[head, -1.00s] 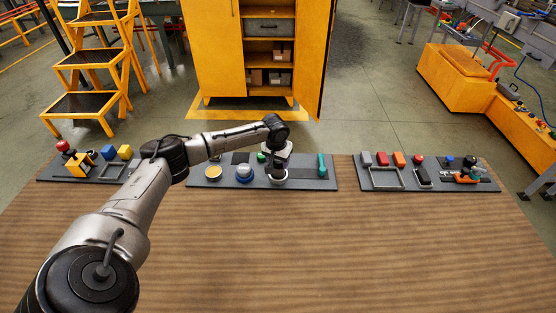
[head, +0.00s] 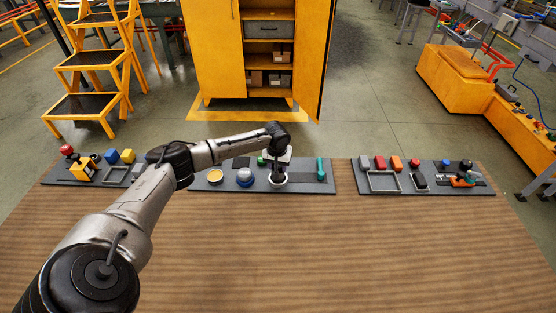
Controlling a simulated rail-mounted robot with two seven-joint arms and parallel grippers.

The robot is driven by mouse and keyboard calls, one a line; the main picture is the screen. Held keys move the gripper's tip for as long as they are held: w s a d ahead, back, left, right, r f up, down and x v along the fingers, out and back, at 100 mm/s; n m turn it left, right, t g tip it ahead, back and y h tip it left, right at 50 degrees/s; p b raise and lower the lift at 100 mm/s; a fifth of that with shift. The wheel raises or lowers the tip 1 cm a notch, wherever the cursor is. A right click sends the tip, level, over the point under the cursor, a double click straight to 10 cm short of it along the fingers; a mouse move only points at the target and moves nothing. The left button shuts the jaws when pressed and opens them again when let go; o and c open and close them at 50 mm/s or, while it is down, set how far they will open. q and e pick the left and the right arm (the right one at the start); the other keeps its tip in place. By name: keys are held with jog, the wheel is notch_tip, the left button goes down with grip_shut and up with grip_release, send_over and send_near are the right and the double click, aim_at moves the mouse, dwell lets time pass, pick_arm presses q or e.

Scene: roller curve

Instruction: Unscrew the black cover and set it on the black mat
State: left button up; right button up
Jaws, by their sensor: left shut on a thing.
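My left gripper (head: 278,176) points down over the middle grey board and is shut on the black cover, which is mostly hidden by the dark fingers. A pale round rim (head: 277,184) shows just below the fingertips. I cannot tell whether the cover is still seated in it. A dark square patch that looks like the black mat (head: 241,162) lies at the back of the same board, left of the gripper. My right gripper is not in view.
The middle board (head: 210,185) also carries a yellow round piece (head: 215,176), a blue-and-white knob (head: 244,177), a green piece (head: 261,161) and a teal handle (head: 320,169). Boards with other parts stand left and right. The wooden table front (head: 350,250) is clear.

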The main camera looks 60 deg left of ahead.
pick_arm(q)
jog(key=n+p, duration=0.1)
jog(key=p, duration=0.1)
jog(key=n+p, duration=0.2)
jog(key=shift+r+n, duration=0.3)
jog(key=shift+f+n+g+p, duration=0.2)
jog(key=shift+n+g+p, duration=0.1)
jog(key=shift+n+p, duration=0.5)
jog(key=shift+f+y, duration=0.15)
jog(key=shift+y, duration=0.15)
jog(key=shift+p, duration=0.35)
jog(key=n+p, duration=0.3)
jog(key=n+g+p, duration=0.1)
jog(key=n, duration=0.1)
jog(key=shift+d+r, duration=0.1)
jog(key=shift+r, duration=0.15)
jog(key=shift+f+n+p, duration=0.2)
jog(key=shift+n+p, duration=0.2)
jog(key=shift+n, duration=0.7)
